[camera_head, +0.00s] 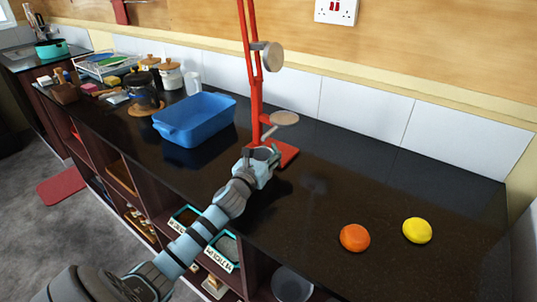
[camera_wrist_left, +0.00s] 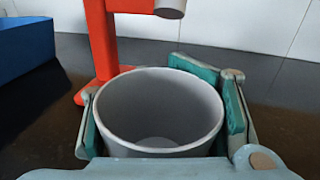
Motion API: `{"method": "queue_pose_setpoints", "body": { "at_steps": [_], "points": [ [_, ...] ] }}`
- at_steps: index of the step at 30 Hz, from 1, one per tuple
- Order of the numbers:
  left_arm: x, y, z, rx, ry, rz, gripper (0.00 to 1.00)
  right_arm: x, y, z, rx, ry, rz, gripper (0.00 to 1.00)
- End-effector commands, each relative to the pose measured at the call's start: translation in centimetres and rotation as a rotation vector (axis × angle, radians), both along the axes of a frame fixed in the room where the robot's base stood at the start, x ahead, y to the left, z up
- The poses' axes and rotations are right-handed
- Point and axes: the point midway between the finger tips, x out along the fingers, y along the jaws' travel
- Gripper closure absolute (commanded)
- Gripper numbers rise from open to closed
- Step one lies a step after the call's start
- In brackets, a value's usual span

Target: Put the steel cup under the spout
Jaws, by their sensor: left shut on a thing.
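The steel cup (camera_wrist_left: 160,110) is grey, upright and empty in the left wrist view, with its open mouth towards me. My left gripper (camera_wrist_left: 163,115) is shut on it, with teal finger pads on both sides. In the head view the cup's rim (camera_head: 264,153) shows between the fingers of my left gripper (camera_head: 262,158), in front of the red stand (camera_head: 254,80). A short grey spout-like cylinder (camera_wrist_left: 171,8) hangs from the stand's arm, beyond and above the cup's rim. Whether the cup touches the counter cannot be told. My right gripper is not in view.
A blue tub (camera_head: 195,122) stands left of the red stand on the dark counter (camera_head: 330,190). An orange object (camera_head: 354,238) and a yellow one (camera_head: 417,231) lie at the right. A glass pot (camera_head: 142,92) and jars stand further left.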

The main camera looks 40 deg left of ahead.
Motion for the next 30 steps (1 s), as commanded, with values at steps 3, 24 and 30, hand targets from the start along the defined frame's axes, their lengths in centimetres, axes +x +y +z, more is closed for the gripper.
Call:
{"method": "queue_pose_setpoints", "body": {
  "at_steps": [3,24,30],
  "points": [
    [0.0,0.0,0.1,0.000,0.000,0.000,0.92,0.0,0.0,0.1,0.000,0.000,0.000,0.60],
    [-0.1,0.0,-0.1,0.001,0.000,0.001,0.29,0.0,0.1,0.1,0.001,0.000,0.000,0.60],
    [-1.8,-0.4,0.1,0.004,0.004,0.000,0.29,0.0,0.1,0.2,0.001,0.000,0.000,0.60]
  ]
}}
